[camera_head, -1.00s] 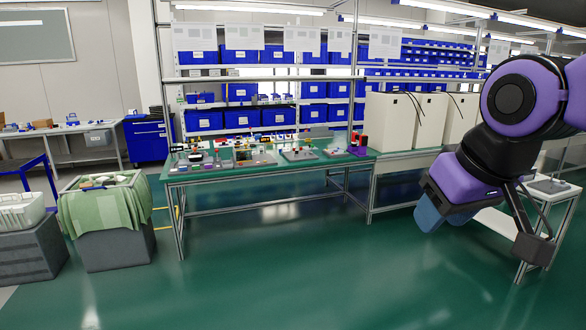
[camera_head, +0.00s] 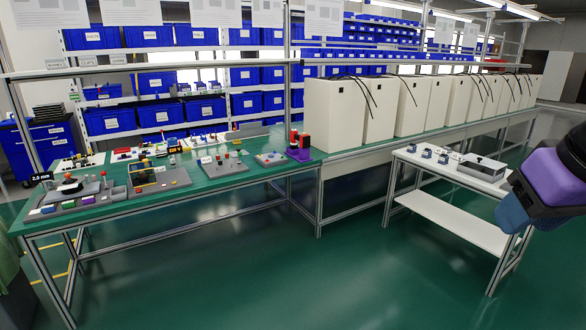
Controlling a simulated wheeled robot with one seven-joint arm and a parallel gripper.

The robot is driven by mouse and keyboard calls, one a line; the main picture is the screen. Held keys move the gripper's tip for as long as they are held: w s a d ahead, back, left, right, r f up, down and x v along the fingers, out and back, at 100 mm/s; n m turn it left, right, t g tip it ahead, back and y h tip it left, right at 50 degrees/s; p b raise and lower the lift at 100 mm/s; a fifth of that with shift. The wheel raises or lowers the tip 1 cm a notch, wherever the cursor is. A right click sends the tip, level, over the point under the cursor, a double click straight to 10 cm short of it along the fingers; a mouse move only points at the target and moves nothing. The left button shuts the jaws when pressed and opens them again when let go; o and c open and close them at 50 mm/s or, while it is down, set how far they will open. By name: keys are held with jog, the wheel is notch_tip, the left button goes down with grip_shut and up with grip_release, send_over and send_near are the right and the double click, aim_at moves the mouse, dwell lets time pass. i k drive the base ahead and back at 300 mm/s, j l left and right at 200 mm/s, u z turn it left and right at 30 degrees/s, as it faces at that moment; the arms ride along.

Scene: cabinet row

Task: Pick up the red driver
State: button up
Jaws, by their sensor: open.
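On the green-topped workbench (camera_head: 240,185), near its right end, a purple holder (camera_head: 299,155) carries upright red and black tool-like shapes (camera_head: 304,141). They may include the red driver, but they are too small to tell. Small red knobs also show on grey fixture boards on the same bench. Of my arm, only a purple, black and blue section shows at the right edge. My gripper's fingertips are outside the view, far to the right of the bench.
A white side table (camera_head: 450,206) with a grey box (camera_head: 482,167) and small parts stands at right. White cabinets (camera_head: 335,113) line the counter behind it. Fixture boards (camera_head: 158,182) cover the bench's left part. The green floor in front is clear.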

aim_at(304, 140)
jog(key=i, duration=2)
jog(key=i+u, duration=0.1)
jog(key=i, duration=0.4)
jog(key=i+l+u, duration=0.15)
jog(key=i, duration=0.35)
jog(key=i+l+u, duration=0.1)
jog(key=i, duration=0.35)
jog(key=i+l+u, duration=0.15)
jog(key=i+l, duration=0.15)
jog(key=i, duration=0.2)
jog(key=i+l+u, duration=0.4)
jog(key=i, duration=0.2)
